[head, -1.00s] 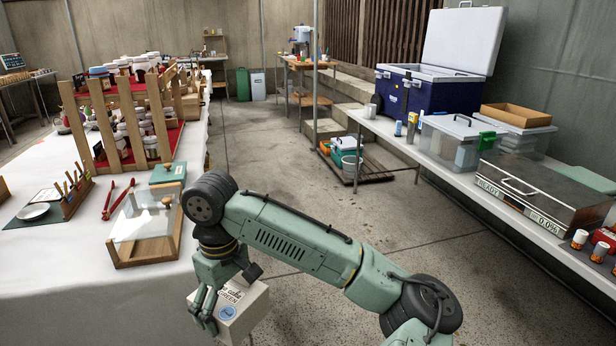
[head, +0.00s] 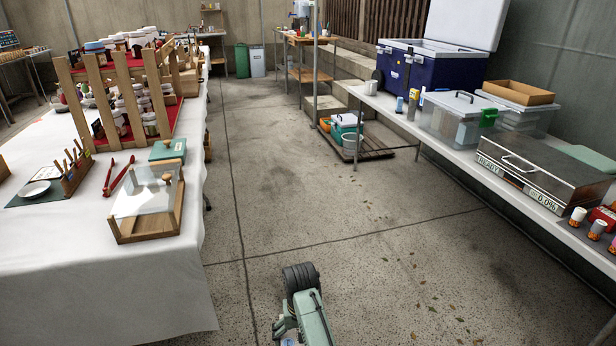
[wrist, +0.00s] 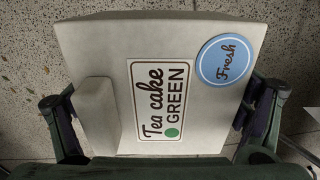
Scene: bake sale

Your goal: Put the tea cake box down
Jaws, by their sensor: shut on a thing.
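The tea cake box (wrist: 85,45) is a pale box with a "Tea cake GREEN" label and a round blue "Fresh" sticker. It fills the middle of the wrist view. My gripper (wrist: 160,118) is shut on it, with one finger at its left side and one at its right. Speckled concrete floor shows around the box. In the head view my arm is at the bottom edge, and the box and fingers are almost wholly cut off there. The wrist view shows no surface clearly touching the box.
A white-clothed table (head: 150,290) stands at left, with a glass-lidded wooden case (head: 145,215), red tongs (head: 118,175) and a jar rack. The floor between (head: 300,190) is open.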

